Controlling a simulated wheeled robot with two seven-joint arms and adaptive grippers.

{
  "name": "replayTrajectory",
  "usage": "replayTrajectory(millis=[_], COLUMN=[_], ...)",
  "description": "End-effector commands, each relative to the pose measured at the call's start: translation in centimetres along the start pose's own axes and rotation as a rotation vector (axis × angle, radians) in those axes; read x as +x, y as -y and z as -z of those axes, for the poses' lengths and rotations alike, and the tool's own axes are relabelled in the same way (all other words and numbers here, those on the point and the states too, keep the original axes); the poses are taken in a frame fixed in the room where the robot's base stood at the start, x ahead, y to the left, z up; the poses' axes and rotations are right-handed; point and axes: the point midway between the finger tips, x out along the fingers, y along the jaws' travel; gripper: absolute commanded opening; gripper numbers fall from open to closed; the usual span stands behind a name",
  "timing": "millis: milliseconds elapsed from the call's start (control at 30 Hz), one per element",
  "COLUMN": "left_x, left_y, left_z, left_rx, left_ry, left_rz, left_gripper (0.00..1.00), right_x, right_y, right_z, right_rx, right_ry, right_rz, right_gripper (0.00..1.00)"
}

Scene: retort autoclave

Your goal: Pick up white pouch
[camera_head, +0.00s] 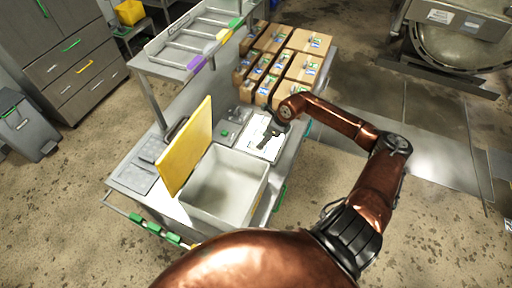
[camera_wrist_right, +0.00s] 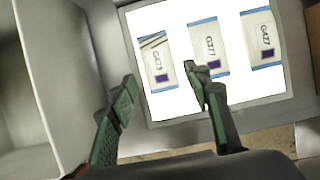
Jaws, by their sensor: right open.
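Three whitish pouches with blue bands, printed codes and dark squares lie side by side on a bright white panel (camera_wrist_right: 262,112) in the right wrist view: a left pouch (camera_wrist_right: 153,66), a middle pouch (camera_wrist_right: 209,42) and a right pouch (camera_wrist_right: 262,48). My right gripper (camera_wrist_right: 160,78) is open and empty above the panel's near-left part, its fingertips near the left and middle pouches. Contact cannot be told. In the head view my right gripper (camera_head: 265,139) is over the panel (camera_head: 269,153), and the pouches are too small to make out. My left gripper is not in view.
Several cardboard boxes (camera_head: 304,66) stand at the bench's far end. A raised metal shelf (camera_head: 200,45) runs along the back. A large round vessel (camera_head: 462,45) stands far right.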

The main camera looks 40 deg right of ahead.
Motion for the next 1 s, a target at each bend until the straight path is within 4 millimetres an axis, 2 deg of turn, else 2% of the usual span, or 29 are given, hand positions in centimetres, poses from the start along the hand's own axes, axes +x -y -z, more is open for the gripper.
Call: replayTrajectory(millis=[300,500,767,1000], left_x=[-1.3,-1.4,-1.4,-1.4], left_y=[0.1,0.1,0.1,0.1], left_z=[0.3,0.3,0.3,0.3], left_rx=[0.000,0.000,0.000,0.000], left_ry=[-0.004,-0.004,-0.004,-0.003], left_rz=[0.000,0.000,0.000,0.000], left_gripper=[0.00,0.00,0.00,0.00], right_x=[3.6,5.8,6.0,5.9], right_y=[-0.3,-0.2,-0.2,-0.2], right_z=[-0.7,-0.6,-0.5,-0.5], right_rx=[0.004,0.003,0.001,0.002], right_ry=[0.002,0.001,0.000,0.000], right_rz=[-0.003,0.000,0.001,0.001], right_gripper=[0.45,0.45,0.44,0.28])
